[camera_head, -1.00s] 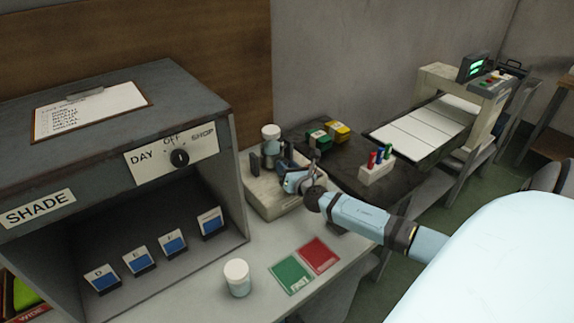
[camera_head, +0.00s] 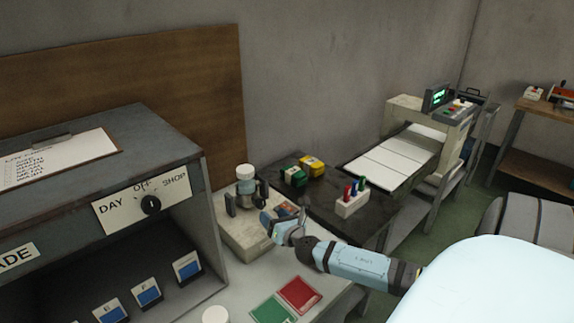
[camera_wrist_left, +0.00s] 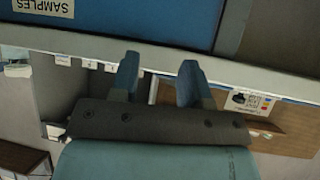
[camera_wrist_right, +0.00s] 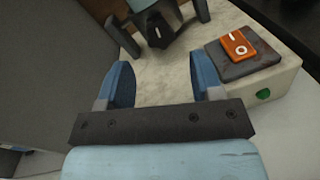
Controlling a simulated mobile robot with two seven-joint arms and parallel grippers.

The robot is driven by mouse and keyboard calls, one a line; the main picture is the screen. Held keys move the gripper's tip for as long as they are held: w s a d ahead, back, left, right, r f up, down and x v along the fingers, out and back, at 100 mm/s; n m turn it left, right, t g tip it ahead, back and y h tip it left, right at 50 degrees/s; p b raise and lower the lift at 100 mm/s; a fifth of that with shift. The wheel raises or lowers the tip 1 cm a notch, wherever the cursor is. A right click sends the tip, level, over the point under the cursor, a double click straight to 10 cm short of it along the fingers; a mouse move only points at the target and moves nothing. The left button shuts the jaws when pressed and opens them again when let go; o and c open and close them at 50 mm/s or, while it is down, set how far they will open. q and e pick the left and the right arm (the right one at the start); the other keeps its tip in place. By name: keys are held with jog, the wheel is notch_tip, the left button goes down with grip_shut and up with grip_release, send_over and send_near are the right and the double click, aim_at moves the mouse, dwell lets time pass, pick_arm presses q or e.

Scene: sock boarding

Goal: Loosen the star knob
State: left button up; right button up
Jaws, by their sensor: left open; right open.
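A small machine with a pale base (camera_head: 253,240) stands on the bench, with a white-lidded jar (camera_head: 245,172) held upright on it between dark posts. In the right wrist view a dark knob-like part with a white mark (camera_wrist_right: 156,30) sits on this machine; I cannot tell for sure that it is the star knob. My right gripper (camera_head: 282,222) is open and empty at the machine's near right side. In the right wrist view its fingers (camera_wrist_right: 166,85) are apart, short of the dark part. My left gripper (camera_wrist_left: 158,80) is open and empty, outside the head view.
An orange switch (camera_wrist_right: 238,45) and a green button (camera_wrist_right: 263,94) are on the base. The shade cabinet (camera_head: 190,235) with a selector dial (camera_head: 150,204) stands left. Red (camera_head: 299,294) and green (camera_head: 272,312) cards lie in front. A marker block (camera_head: 352,205) stands right.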

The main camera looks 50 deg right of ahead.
jog(key=v, duration=0.7)
jog(key=shift+s+b, duration=0.3)
jog(key=shift+s, duration=0.1)
jog(key=shift+a, duration=0.1)
